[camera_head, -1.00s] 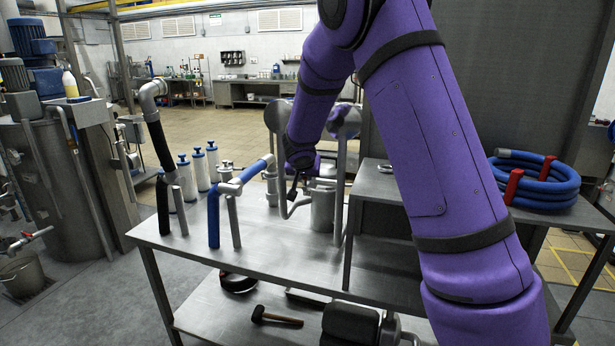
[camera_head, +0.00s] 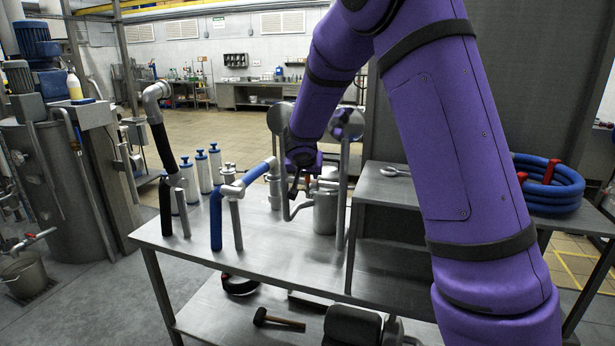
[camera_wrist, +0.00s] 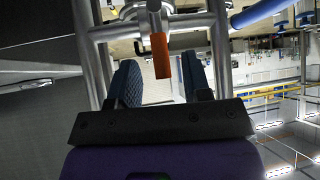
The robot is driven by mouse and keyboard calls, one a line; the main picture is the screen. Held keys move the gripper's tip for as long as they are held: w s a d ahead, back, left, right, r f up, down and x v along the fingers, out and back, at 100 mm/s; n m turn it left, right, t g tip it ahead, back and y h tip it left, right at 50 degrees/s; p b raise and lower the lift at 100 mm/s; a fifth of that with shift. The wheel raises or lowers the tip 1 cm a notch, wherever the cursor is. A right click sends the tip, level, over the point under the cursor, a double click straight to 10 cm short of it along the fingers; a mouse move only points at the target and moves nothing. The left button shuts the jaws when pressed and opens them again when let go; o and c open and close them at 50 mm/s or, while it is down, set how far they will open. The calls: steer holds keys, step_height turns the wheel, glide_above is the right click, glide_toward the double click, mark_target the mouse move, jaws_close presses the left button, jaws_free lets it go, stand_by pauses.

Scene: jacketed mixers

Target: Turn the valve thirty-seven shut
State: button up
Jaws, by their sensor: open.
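An orange valve handle (camera_wrist: 160,55) hangs from a steel pipe fitting (camera_wrist: 154,18) in the wrist view. It lies between the two dark ribbed fingers of my gripper (camera_wrist: 162,80), with a gap on each side. My gripper is open; I see no contact with the handle. In the head view my gripper (camera_head: 303,188) is at the pipework on the steel table (camera_head: 270,262), and a small orange part of the handle (camera_head: 307,184) shows beside it. The fingers hide much of the valve there. I can read no number on it.
A steel canister (camera_head: 325,212) and upright pipes (camera_head: 343,190) stand close to the gripper. A blue-sleeved pipe (camera_head: 259,171) is to its left, with several white bottles (camera_head: 203,172) behind. A coiled blue hose (camera_head: 548,190) lies at right.

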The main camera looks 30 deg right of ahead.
steer(key=v, duration=0.7)
steer(key=shift+r, duration=0.1)
steer(key=s+d+r+n+g+y, duration=0.1)
steer(key=s+r, duration=0.4)
steer(key=s, duration=0.5)
steer(key=s+d+r+n+g, duration=0.1)
steer(key=s+r, duration=0.3)
steer(key=s, duration=0.6)
steer(key=s+a+n+y, duration=0.2)
steer(key=s+a, duration=0.1)
steer(key=s, duration=0.6)
steer(key=s+a+n+y, duration=0.2)
steer(key=s+a, duration=0.1)
steer(key=s, duration=0.7)
steer(key=shift+a+n, duration=0.25)
steer(key=shift+n, duration=0.15)
